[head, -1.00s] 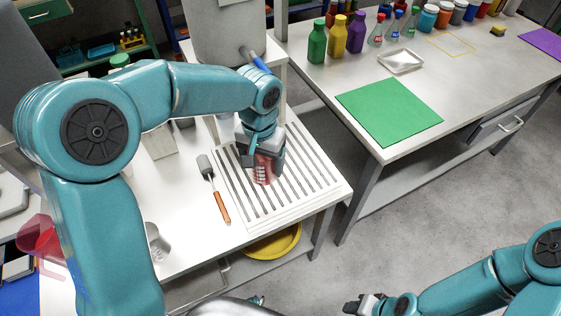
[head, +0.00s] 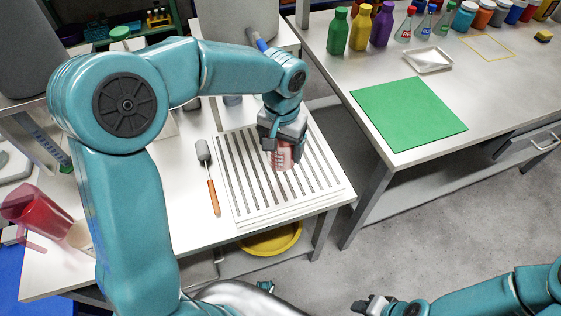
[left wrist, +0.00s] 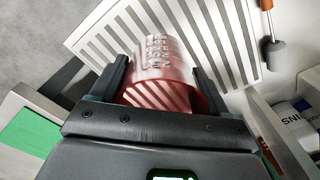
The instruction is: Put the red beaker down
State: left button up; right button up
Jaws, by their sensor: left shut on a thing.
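The red beaker (head: 284,157) is see-through red with pale markings. My left gripper (head: 284,140) is shut on it, with the beaker below the fingers in the head view. In the left wrist view the beaker (left wrist: 160,78) sits between the two dark fingers (left wrist: 160,85). It is over the white slotted board (head: 250,190), which also shows in the left wrist view (left wrist: 215,40). I cannot tell whether its base touches the board. My right gripper (head: 366,304) is low in the head view, away from the tables; its jaw opening is unclear.
A spatula with an orange handle (head: 213,198) lies left of the board. A red pitcher (head: 38,208) stands at far left. A yellow basin (head: 270,240) is under the table. Another table holds a green mat (head: 408,113), bottles and a white tray (head: 430,60).

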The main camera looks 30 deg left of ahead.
pick_arm(q)
notch_tip(320, 180, down, 7)
jog(key=shift+a+f+b, duration=0.1)
jog(key=shift+f+b, duration=0.1)
jog(key=shift+b, duration=0.15)
jog(key=shift+f, duration=0.1)
jog(key=o, duration=1)
